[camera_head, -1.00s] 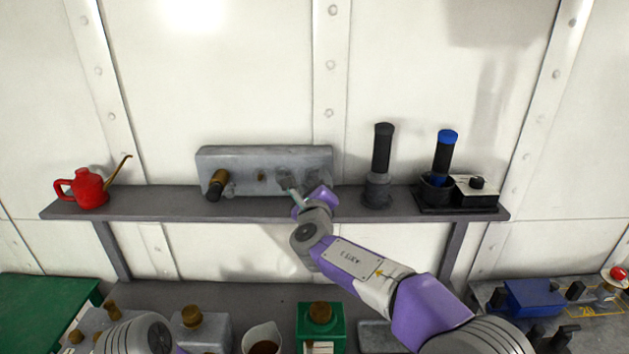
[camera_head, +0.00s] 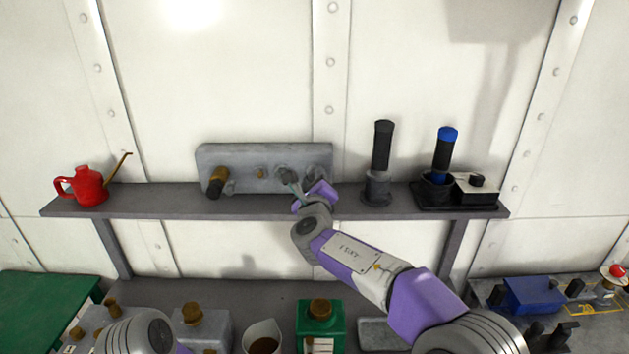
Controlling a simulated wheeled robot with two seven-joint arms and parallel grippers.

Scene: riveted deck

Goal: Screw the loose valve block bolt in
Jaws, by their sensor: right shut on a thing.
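The grey valve block (camera_head: 265,155) stands on the shelf against the wall. A brass and dark fitting (camera_head: 217,183) sticks out at its left, and a small brass piece (camera_head: 261,173) shows in its middle. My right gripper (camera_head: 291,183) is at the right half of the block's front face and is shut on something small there. I take it to be the bolt, but the fingers and wrist hide most of it. My left arm shows only in part at the bottom left, and its gripper is out of view.
The shelf (camera_head: 150,203) also holds a red oil can (camera_head: 87,187), a dark upright tool (camera_head: 381,160) and a blue-topped tool (camera_head: 445,155) in a black holder. Below are a green container (camera_head: 320,328), a cup (camera_head: 262,338) and a blue box (camera_head: 533,296).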

